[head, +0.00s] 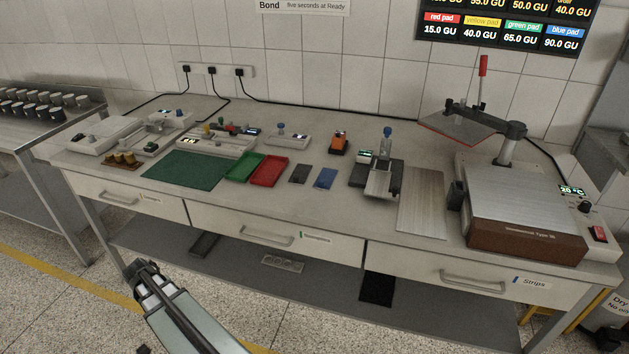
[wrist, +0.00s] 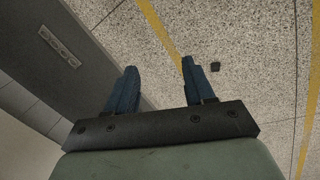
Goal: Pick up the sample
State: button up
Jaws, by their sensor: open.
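My gripper (head: 143,268) is low in front of the bench, over the floor and below the drawers. In the wrist view its two blue-grey fingers (wrist: 158,78) stand wide apart with nothing between them. I cannot tell which object is the sample. On the bench lie a small dark flat piece (head: 300,174) and a blue flat piece (head: 325,178), right of a red tray (head: 269,171) and a green tray (head: 244,167).
The bench carries a green mat (head: 186,169), a small device with a blue knob (head: 383,174) and a large heated-plate press (head: 525,210) with a raised red lever. Drawer fronts and a lower shelf (head: 300,272) lie near my gripper. A small dark object (wrist: 215,67) is on the floor.

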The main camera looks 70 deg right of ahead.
jog(key=w+d+r+m+t+h, duration=0.1)
jog(key=w+d+r+m+h, duration=0.1)
jog(key=d+r, duration=1.2)
notch_tip(320, 180, up, 24)
jog(key=m, duration=1.2)
send_over(322, 181)
jog(key=a, duration=0.6)
jog(key=shift+d+x, duration=0.15)
jog(key=shift+x, duration=3.25)
jog(key=shift+d+x, duration=0.2)
jog(key=shift+x, duration=3.25)
jog(key=shift+r, duration=0.15)
jog(key=shift+c, duration=0.4)
grip_shut()
